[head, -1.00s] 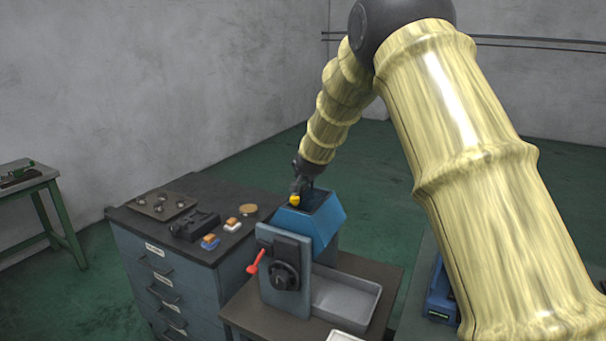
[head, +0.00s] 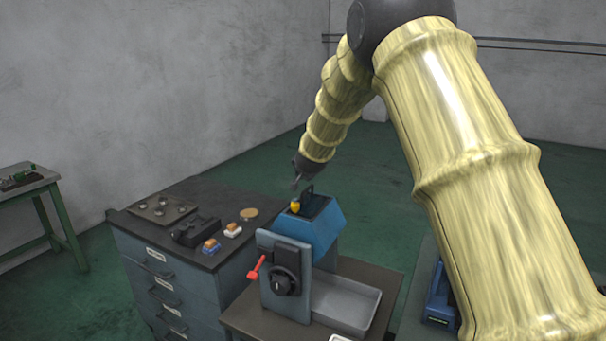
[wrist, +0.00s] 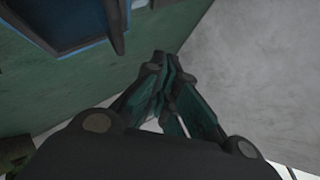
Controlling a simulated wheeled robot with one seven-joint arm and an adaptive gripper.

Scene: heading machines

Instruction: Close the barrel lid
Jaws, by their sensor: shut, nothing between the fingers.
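The blue barrel (head: 322,232) with sloped sides sits on the grey machine. Its top is a dark, blue-rimmed opening with a small dark piece (head: 308,191) standing up at it; I cannot tell for certain whether this is the lid. A yellow knob-like part (head: 295,206) shows at the left rim. My gripper (head: 296,185) is just above and behind the left side of the barrel, apparently apart from it. In the wrist view my gripper (wrist: 165,75) is shut and empty. The barrel's blue rim (wrist: 75,47) shows at the upper left there.
The machine has a black handwheel (head: 286,281), a red lever (head: 256,268) and a grey tray (head: 345,303). A drawer cabinet (head: 160,270) on the left carries small parts and blocks. A green-legged table (head: 62,225) stands far left. Open floor lies behind.

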